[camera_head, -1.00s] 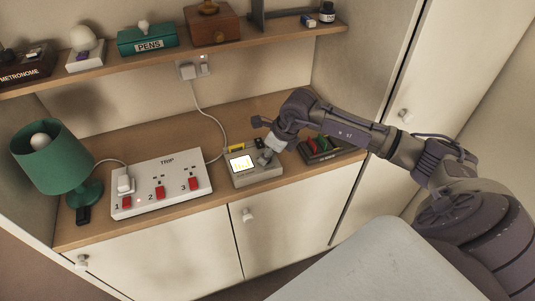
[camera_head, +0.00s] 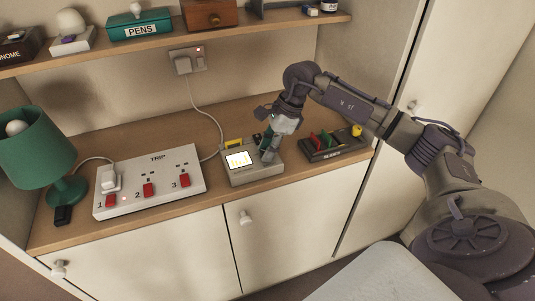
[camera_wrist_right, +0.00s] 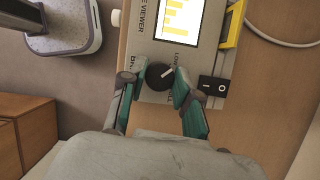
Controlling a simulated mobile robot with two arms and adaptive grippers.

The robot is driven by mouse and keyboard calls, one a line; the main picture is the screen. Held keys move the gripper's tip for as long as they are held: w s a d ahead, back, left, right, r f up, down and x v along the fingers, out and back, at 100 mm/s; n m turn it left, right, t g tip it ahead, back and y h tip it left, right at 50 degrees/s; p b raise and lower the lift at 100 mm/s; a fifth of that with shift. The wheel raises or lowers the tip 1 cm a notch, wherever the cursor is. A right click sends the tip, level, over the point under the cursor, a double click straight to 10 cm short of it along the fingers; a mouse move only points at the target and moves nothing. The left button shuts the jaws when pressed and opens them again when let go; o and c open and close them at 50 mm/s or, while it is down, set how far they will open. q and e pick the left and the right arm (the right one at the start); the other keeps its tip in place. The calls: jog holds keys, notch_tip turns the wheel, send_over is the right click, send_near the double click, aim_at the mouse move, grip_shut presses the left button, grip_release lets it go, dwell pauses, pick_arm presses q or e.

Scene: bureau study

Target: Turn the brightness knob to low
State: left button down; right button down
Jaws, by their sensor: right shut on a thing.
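The brightness knob (camera_wrist_right: 160,76) is a small round black knob with a white pointer line, in the right wrist view. It sits on the grey viewer box (camera_head: 264,173), below its lit screen (camera_head: 239,160). A partly covered label beginning "LO" shows just above the knob. In the wrist view the line slants towards the upper right. My right gripper (camera_wrist_right: 160,86) has its teal fingers on either side of the knob and is shut on it. In the head view the right gripper (camera_head: 268,154) comes down onto the box and hides the knob. My left gripper is not in view.
A black rocker switch (camera_wrist_right: 213,87) is close beside the right finger. A white TRIP power strip (camera_head: 155,203) and a green lamp (camera_head: 40,150) stand to the left. A black stand with coloured pieces (camera_head: 334,145) is to the right. A shelf (camera_head: 230,37) runs above.

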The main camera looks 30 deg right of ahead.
jog(key=shift+n+b, duration=0.35)
jog(key=shift+n, duration=0.25)
jog(key=shift+g, duration=0.3)
jog(key=c, duration=0.8)
grip_release()
jog(key=shift+c, duration=0.2)
jog(key=v, duration=1.2)
jog(key=shift+d+f, duration=0.1)
